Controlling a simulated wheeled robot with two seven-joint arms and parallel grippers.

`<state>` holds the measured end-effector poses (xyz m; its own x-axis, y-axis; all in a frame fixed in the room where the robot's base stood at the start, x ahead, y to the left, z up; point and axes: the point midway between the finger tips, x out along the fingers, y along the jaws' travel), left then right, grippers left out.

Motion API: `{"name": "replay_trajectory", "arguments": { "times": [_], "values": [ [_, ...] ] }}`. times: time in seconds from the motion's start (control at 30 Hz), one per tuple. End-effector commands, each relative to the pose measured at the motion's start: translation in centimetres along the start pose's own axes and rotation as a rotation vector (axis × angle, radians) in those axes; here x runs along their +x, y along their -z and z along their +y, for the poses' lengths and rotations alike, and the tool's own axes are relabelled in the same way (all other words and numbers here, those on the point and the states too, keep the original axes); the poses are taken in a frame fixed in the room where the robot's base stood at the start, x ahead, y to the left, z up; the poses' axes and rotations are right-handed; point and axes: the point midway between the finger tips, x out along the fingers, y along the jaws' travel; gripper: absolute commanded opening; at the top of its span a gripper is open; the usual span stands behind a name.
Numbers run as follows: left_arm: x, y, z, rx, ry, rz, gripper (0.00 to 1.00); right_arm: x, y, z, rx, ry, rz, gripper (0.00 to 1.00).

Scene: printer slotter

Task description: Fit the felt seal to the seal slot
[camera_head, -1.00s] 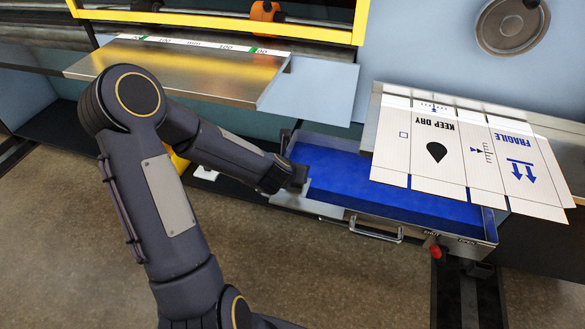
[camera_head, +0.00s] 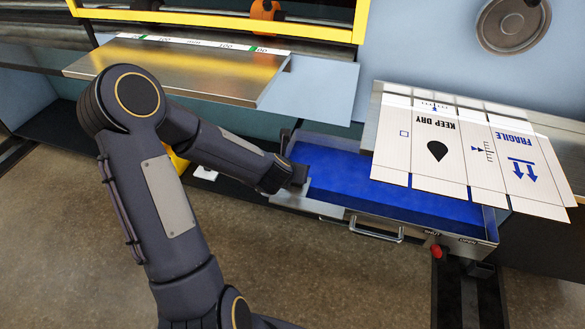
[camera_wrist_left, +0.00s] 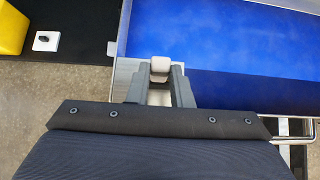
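My left gripper (camera_wrist_left: 160,78) is over the left end of the blue-lined tray, and its dark hand (camera_head: 292,178) shows there in the head view. Its two grey fingers are closed about a small pale block, which looks like the felt seal (camera_wrist_left: 160,66). The block sits between the fingertips, by the tray's metal end wall. I cannot make out the seal slot, nor whether the block touches the metal below it. In the head view the hand hides the block. My right gripper is in neither view.
The blue tray (camera_head: 340,172) has a front handle (camera_head: 376,234) and a red knob (camera_head: 436,251). A printed cardboard sheet (camera_head: 452,150) overhangs its right part. A metal shelf (camera_head: 170,70) lies behind my arm. A white plate with a dark mark (camera_wrist_left: 46,41) is beside a yellow part (camera_wrist_left: 12,28).

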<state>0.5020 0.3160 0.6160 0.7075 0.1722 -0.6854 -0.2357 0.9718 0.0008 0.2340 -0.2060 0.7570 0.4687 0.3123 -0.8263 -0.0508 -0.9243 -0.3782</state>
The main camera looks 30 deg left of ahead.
Motion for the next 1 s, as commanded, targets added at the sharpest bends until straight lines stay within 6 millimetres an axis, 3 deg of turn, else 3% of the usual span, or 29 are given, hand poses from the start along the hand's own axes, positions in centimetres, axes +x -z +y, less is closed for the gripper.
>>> {"name": "replay_trajectory", "arguments": {
  "times": [0.03,0.2,0.57,1.0],
  "values": [
    [0.0,0.0,0.0,0.0,0.0,0.001,0.23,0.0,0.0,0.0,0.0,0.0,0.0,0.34],
    [0.0,0.0,0.0,0.0,0.0,0.001,0.45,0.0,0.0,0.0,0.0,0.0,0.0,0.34],
    [-0.8,-0.1,0.0,0.0,0.0,-0.001,0.45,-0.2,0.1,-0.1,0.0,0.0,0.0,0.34],
    [-7.3,-0.1,0.0,0.0,0.0,0.0,0.45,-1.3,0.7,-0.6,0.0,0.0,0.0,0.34]
  ]
}}
